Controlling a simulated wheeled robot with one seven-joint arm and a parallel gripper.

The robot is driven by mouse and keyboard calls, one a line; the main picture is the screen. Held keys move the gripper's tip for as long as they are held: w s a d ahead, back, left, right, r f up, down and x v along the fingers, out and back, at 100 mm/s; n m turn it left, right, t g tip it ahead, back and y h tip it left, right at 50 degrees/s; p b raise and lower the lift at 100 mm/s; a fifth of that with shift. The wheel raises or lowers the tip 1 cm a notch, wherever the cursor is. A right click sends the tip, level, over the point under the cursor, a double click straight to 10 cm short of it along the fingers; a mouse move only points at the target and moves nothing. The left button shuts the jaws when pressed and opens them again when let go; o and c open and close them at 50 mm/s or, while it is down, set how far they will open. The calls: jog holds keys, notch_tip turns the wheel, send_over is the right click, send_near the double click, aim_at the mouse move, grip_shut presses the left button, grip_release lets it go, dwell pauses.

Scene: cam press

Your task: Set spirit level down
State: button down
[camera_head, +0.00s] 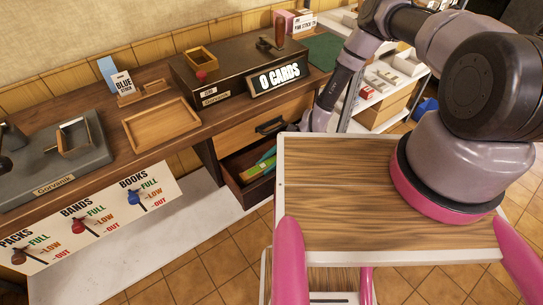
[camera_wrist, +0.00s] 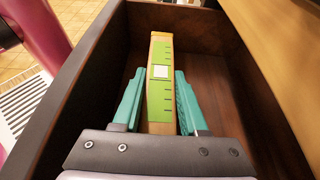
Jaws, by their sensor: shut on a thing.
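The spirit level (camera_wrist: 159,95), a long wooden bar with a green face, dark marks and a pale square window, lies lengthwise inside the open drawer (camera_wrist: 70,110) in the wrist view. My gripper (camera_wrist: 158,74) has its two teal fingers on either side of it and is shut on it. In the head view, the level's green end (camera_head: 250,172) shows within the drawer (camera_head: 236,184) under the bench. Most of my gripper is hidden there behind my own tray top. Whether the level touches the drawer floor is not clear.
The drawer's dark walls stand close around my gripper. A closed drawer (camera_head: 262,124) sits above. The bench (camera_head: 206,118) carries a wooden tray (camera_head: 160,124), the "0 CARDS" display (camera_head: 280,79) and a grey press (camera_head: 60,160). White shelves (camera_head: 392,78) stand to the right.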

jog(key=shift+f, duration=0.45)
jog(key=shift+f, duration=0.65)
jog(key=shift+c, duration=2.2)
grip_release()
jog(key=shift+r, duration=0.15)
jog(key=shift+r, duration=0.35)
jog(key=v, duration=1.2)
jog(key=shift+s+r, duration=0.1)
jog(key=shift+r, duration=0.05)
